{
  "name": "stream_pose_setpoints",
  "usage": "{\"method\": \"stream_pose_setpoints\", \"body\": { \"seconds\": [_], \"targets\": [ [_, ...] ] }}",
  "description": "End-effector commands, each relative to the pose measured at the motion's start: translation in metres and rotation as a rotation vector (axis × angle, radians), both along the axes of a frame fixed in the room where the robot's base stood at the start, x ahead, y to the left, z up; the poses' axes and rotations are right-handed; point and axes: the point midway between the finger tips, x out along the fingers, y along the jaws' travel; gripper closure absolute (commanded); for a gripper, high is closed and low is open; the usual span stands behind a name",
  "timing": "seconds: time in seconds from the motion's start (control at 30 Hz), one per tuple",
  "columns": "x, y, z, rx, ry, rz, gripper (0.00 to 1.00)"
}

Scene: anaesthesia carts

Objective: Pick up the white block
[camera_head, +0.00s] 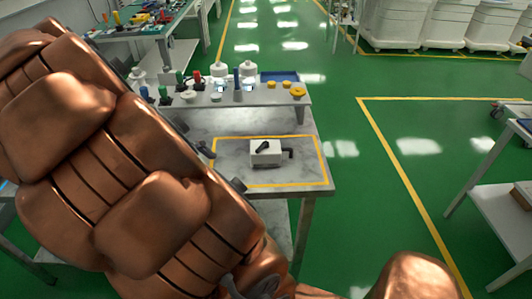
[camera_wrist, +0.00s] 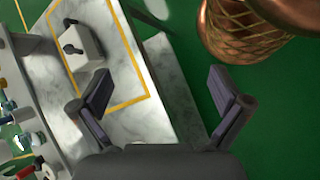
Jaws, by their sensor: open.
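The white block (camera_head: 262,158) sits on the marble-topped table (camera_head: 222,127), inside a yellow taped rectangle. It has a black lever on top and a dark part at its right side. In the wrist view the block (camera_wrist: 88,52) is at the upper left, beyond the left finger. My gripper (camera_wrist: 158,82) is open, with nothing between its fingers; the gap shows the marble edge and green floor. In the head view my copper-coloured arm hides most of the gripper; only dark finger parts show left of the block.
A raised shelf (camera_head: 225,98) at the back of the table holds bottles, coloured parts, yellow knobs and a blue tray (camera_head: 280,77). The marble around the block is clear. Green floor lies to the right, with another table (camera_head: 500,150) at the far right.

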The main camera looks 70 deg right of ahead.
Motion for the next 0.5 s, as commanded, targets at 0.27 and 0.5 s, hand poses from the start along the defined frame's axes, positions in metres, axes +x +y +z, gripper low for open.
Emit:
{"method": "stream_pose_setpoints", "body": {
  "seconds": [0.27, 0.5],
  "targets": [
    [0.01, -0.085, -0.001, -0.037, 0.223, 0.035, 0.0],
    [0.015, -0.15, -0.017, -0.01, 0.414, 0.095, 0.0]
  ]
}}
